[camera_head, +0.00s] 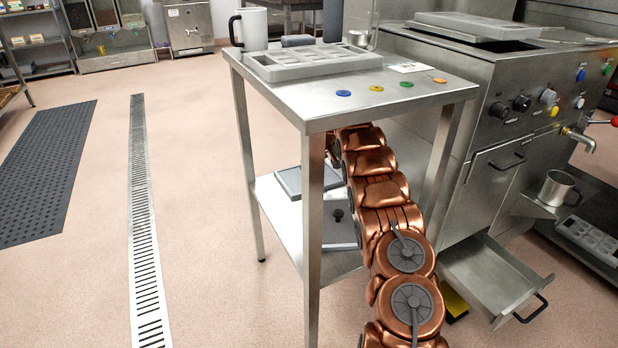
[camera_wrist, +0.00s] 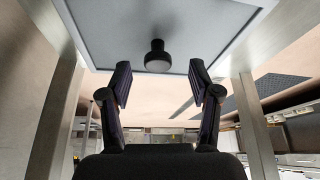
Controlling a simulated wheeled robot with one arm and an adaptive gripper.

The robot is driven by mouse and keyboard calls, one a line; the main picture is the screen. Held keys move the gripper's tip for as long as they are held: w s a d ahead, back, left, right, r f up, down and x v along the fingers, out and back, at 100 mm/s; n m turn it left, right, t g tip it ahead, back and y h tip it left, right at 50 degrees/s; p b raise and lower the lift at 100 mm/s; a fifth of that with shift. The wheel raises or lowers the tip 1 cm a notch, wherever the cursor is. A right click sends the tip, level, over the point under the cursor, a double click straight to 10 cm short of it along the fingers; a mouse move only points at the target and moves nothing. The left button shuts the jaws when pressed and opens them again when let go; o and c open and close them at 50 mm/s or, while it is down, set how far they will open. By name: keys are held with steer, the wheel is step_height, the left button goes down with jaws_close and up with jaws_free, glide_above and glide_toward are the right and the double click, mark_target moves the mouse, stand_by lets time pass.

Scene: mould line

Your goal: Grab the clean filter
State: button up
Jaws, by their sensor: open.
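A flat grey panel with a pale rim (camera_wrist: 105,30) fills the top of the wrist view. A black round knob (camera_wrist: 158,57) stands out from it. My gripper (camera_wrist: 160,78) is open, with its two fingers apart on either side below the knob and nothing between them. In the head view, a panel with a dark knob (camera_head: 342,235) lies on the lower shelf, partly behind a table leg. A grey framed slab (camera_head: 289,182) lies beside it. I cannot tell by marking which is the clean filter. My arm reaches under the tabletop, and my gripper is hidden there.
The steel table (camera_head: 325,112) has legs close to my arm. A grey mould tray (camera_head: 312,62), a white mug (camera_head: 250,28) and coloured discs stand on top. At right, the machine (camera_head: 487,95) has an open drawer (camera_head: 490,280) low down.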

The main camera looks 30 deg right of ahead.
steer(key=shift+p+x, duration=0.45)
steer(key=shift+x, duration=1.75)
steer(key=shift+d, duration=0.15)
jaws_close()
